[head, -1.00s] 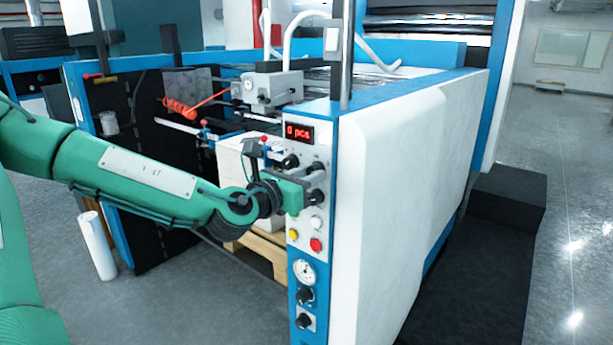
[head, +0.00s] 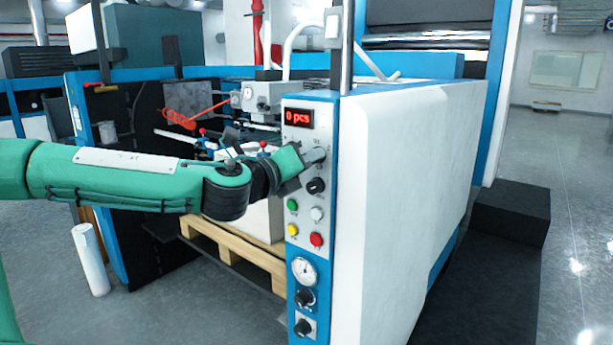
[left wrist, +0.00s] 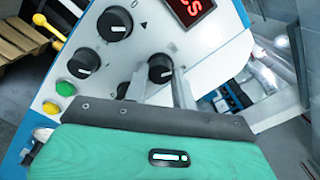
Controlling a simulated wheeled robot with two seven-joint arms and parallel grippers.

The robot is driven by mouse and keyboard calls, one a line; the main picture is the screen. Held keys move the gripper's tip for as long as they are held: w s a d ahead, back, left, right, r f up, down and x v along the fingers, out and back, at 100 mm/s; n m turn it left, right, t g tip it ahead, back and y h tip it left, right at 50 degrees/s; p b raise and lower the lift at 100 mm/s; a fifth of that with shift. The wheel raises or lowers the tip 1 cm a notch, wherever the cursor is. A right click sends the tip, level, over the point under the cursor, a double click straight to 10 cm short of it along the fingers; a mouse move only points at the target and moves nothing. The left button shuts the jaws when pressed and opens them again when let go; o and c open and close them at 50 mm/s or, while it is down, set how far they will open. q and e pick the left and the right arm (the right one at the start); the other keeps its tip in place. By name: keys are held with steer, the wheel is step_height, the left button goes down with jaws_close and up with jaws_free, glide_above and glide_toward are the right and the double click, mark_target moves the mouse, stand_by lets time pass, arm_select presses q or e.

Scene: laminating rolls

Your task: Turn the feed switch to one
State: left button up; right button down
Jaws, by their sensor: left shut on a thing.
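The control panel (head: 304,262) is on the front of the blue and white machine, with a red "0 pcs" display (head: 298,117). My left gripper (head: 318,155) is at the upper right knob below the display. In the left wrist view, its fingers (left wrist: 160,88) are closed around this black knob (left wrist: 161,68), which has a light pointer line. I cannot read a label that marks it as the feed switch. A "0" and a small triangle are printed near the other upper knob (left wrist: 115,24). My right gripper is not in view.
Another knob (head: 316,186) is close below the gripper. Green (head: 292,205), yellow (head: 292,229), white (head: 317,214) and red (head: 316,240) buttons are lower down. A wooden pallet (head: 235,244) stands left of the panel.

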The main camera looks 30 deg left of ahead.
arm_select(q)
steer(key=shift+n+b, duration=1.35)
steer(key=shift+n, duration=0.85)
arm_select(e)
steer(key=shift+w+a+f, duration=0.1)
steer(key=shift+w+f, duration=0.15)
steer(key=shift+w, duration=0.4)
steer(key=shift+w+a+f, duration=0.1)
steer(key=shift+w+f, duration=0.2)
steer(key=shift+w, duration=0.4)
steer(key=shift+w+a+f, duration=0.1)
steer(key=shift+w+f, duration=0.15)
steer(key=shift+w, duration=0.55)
arm_select(q)
steer(key=o, duration=1)
